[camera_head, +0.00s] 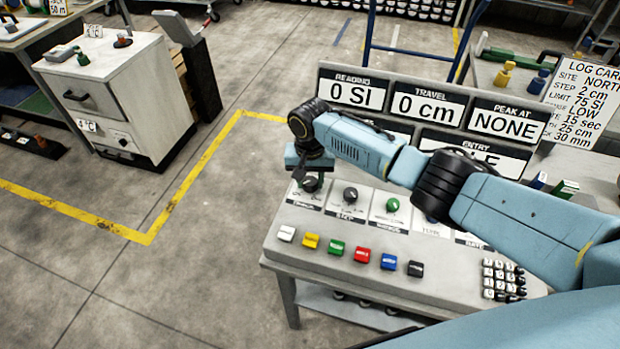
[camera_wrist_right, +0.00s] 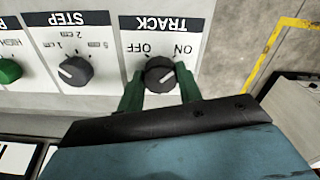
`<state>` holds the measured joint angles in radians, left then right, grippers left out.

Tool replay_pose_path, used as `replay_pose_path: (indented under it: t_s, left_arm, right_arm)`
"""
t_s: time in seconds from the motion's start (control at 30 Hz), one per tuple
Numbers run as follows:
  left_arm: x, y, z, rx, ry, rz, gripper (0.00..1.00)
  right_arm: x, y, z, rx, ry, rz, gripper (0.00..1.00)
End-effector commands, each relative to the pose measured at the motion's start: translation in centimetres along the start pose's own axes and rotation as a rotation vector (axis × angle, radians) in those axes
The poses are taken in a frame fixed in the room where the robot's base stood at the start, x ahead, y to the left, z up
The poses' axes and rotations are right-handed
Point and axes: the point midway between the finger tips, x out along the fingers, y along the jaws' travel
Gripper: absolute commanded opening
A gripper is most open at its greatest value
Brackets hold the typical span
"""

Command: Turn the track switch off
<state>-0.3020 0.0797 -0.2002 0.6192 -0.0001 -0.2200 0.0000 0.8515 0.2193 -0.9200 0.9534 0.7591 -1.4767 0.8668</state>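The TRACK switch is a dark round knob (camera_wrist_right: 158,74) at the end of the console's knob row, with ON and OFF printed beside it. In the right wrist view its label appears upside down. It also shows in the head view (camera_head: 311,184), partly covered by my right gripper. My right gripper (camera_wrist_right: 160,84) is down at this knob, with one green finger on each side. The fingers are very close to its sides; I cannot tell whether they press on it. Which marking the knob points to is unclear. My left gripper is not in view.
The STEP knob (camera_wrist_right: 74,72) and a green knob (camera_head: 392,204) stand beside TRACK. Several coloured buttons (camera_head: 336,247) and a keypad (camera_head: 503,279) are on the console front (camera_head: 300,264). Display panels (camera_head: 430,106) rise behind. Open floor lies to the left.

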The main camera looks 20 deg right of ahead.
Motion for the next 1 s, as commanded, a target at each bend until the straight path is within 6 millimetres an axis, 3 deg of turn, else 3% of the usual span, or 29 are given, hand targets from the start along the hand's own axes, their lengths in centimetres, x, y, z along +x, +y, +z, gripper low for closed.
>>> replay_pose_path:
  t_s: [0.1,0.47,1.0]
  left_arm:
    - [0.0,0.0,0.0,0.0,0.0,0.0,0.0]
    - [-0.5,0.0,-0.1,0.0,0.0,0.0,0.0]
    - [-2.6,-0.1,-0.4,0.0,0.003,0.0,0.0]
  right_arm:
    - [0.0,0.0,0.0,0.0,0.0,0.0,0.12]
    - [-0.1,0.0,0.1,-0.067,-0.002,0.0,0.12]
    - [-0.1,0.1,0.1,-0.515,-0.003,0.0,0.12]
